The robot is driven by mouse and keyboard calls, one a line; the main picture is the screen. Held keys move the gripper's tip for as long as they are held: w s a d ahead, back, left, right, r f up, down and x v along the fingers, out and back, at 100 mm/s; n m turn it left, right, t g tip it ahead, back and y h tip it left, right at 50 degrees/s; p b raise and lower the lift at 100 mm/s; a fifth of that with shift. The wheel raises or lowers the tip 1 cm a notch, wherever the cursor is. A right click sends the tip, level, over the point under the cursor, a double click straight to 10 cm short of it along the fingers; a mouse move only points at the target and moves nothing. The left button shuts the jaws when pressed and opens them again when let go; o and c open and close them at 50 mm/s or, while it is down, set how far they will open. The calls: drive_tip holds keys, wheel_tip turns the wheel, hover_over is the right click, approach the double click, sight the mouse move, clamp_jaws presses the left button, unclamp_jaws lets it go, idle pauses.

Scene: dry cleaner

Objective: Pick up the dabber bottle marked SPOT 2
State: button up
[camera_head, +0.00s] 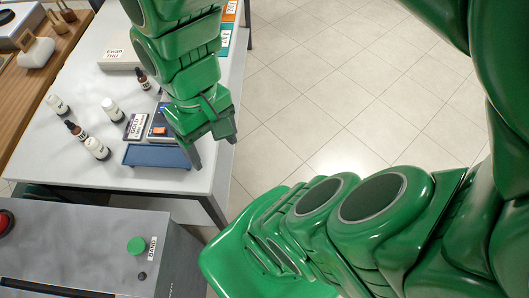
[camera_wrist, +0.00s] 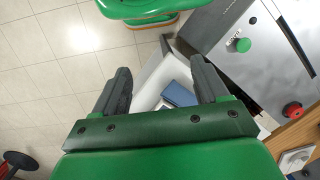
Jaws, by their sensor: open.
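Several small bottles stand on the white table (camera_head: 70,170), to the left of my gripper. White-bodied bottles stand at the left (camera_head: 59,105), in the middle (camera_head: 111,108) and nearer the front (camera_head: 97,149). Dark dropper bottles stand beside the front one (camera_head: 75,129) and farther back (camera_head: 142,78). Their lettering is too small to read, so I cannot tell which is SPOT 2. My gripper (camera_head: 214,150) is open and empty over the table's right edge, apart from all bottles. It also shows open in the wrist view (camera_wrist: 160,68), with no bottle visible between its fingers.
A blue tray (camera_head: 155,156) lies by the table's front edge, close to my gripper. A small labelled box (camera_head: 135,126) and a pale box (camera_head: 119,57) stand on the table. A grey machine (camera_head: 95,245) with a green button (camera_head: 136,246) stands in front. Floor at right is clear.

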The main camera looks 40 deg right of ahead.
drive_tip(key=w+d+h, duration=0.1)
drive_tip(key=w, duration=0.9)
drive_tip(key=m+t, duration=0.1)
drive_tip(key=t, duration=0.1)
hover_over(111, 109)
drive_tip(key=w+d, duration=0.1)
drive_tip(key=f, duration=1.6)
drive_tip(key=shift+w, duration=0.2)
drive_tip(key=shift+w+a+f, duration=0.15)
drive_tip(key=shift+w+f, duration=0.15)
drive_tip(key=shift+f, duration=0.05)
drive_tip(key=shift+w+a+f, duration=0.1)
drive_tip(key=shift+a+f, duration=0.05)
drive_tip(key=shift+f, duration=1.8)
drive_tip(key=shift+w+a+f, duration=0.1)
drive_tip(key=shift+a+f, duration=0.05)
drive_tip(key=shift+f, duration=1.75)
drive_tip(key=shift+c, duration=0.2)
drive_tip(key=c, duration=1.2)
